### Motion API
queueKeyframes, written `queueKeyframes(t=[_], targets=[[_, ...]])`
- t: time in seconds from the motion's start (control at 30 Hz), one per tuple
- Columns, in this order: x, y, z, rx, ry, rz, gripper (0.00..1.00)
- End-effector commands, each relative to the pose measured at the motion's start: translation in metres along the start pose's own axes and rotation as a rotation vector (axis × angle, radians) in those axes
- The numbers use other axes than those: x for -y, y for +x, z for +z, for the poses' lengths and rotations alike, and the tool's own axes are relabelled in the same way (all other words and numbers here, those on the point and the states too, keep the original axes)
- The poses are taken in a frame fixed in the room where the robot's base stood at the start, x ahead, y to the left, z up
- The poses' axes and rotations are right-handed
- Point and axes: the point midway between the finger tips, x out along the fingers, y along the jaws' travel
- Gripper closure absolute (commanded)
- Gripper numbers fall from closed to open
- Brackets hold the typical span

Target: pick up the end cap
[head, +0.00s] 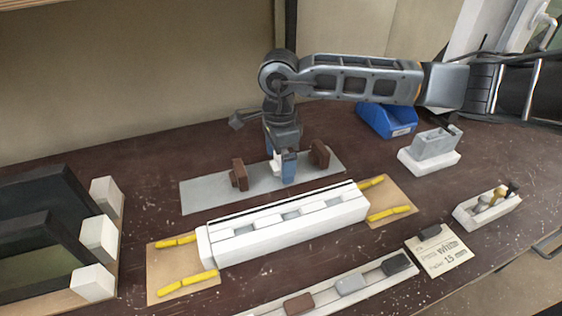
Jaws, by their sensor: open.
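My gripper (281,170) points down over the grey plate (210,193), with blue fingers that are apart. A small white piece (276,162) shows at the fingers and may be the end cap. The fingers partly hide it, and I cannot tell whether they touch it.
Brown blocks stand left (239,174) and right (319,154) of my gripper. A long white profile (285,222) lies in front, with yellow strips (185,285) at its ends. A blue bin (387,121) and grey block (434,143) stand right; dark frames (35,240) stand left.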

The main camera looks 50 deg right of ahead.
Motion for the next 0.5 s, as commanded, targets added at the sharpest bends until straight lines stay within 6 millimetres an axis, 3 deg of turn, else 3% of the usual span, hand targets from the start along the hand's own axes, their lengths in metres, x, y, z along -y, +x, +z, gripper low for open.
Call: queueKeyframes(t=[0.23, 0.5], targets=[[0.0003, 0.0023, -0.0001, 0.000, 0.000, -0.001, 0.02], [0.0003, 0.0021, 0.0001, 0.000, 0.000, -0.001, 0.27]])
